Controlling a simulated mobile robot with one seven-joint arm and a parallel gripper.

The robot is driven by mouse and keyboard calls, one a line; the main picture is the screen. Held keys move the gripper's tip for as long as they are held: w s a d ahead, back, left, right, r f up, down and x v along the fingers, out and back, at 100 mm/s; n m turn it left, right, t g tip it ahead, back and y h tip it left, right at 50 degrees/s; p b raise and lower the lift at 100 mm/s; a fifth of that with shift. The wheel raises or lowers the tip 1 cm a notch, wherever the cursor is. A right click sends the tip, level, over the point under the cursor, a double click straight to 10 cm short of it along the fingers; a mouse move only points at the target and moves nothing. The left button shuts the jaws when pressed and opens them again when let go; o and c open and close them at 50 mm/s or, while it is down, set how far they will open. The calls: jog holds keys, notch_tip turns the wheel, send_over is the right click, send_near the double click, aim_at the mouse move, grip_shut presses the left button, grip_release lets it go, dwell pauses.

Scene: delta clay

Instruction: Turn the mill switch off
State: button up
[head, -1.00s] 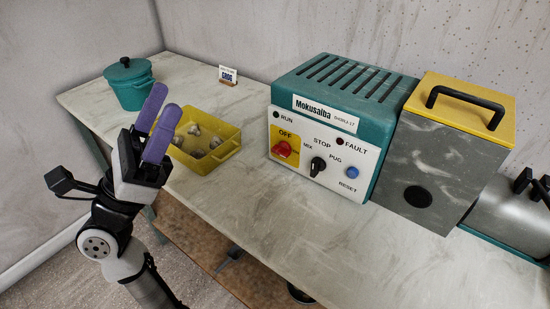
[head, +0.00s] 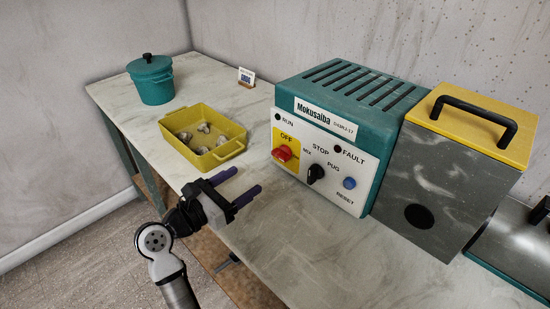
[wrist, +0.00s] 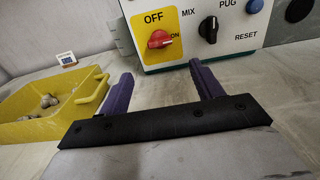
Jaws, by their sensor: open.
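The mill (head: 345,135) is a teal box with a white front panel, standing on the worktop. Its red rotary switch (head: 282,153) sits on a yellow plate with OFF at the top. In the wrist view the red switch (wrist: 160,39) shows with ON at its right, and its pointer looks turned toward ON. My gripper (head: 241,187) is open and empty, in front of the panel and left of the switch. Its purple fingers (wrist: 163,88) reach toward the panel, below the red switch in the wrist view, touching nothing.
A black knob (head: 315,173) and a blue button (head: 349,183) are right of the switch. A yellow tray (head: 227,150) with several pale lumps, a teal lidded pot (head: 152,84) and a small sign (head: 246,78) stand left. A grey box with yellow lid (head: 430,175) stands right.

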aim_at(277, 158)
jog(key=p+x, duration=0.3)
jog(key=x, duration=0.7)
jog(key=shift+r, duration=0.15)
jog(key=shift+p+x, duration=0.3)
jog(key=shift+x, duration=0.55)
jog(key=shift+c, duration=0.2)
jog(key=c, duration=0.9)
